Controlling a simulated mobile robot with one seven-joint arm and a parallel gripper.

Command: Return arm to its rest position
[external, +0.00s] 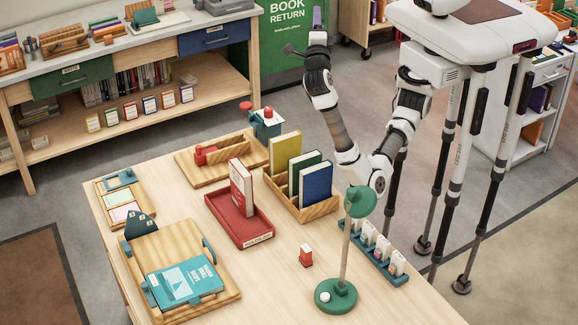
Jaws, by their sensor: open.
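My gripper (303,32) is raised at the upper middle of the external view, in front of the green book return panel. It is open, and I see nothing held in it. My arm (340,130) bends at a low elbow beside the table's far right side, and its forearm rises up and to the left. The gripper is well above and apart from the wooden table (160,170).
A green lamp (361,202) stands near my elbow; their gap is unclear. A shelf counter (130,75) stands behind.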

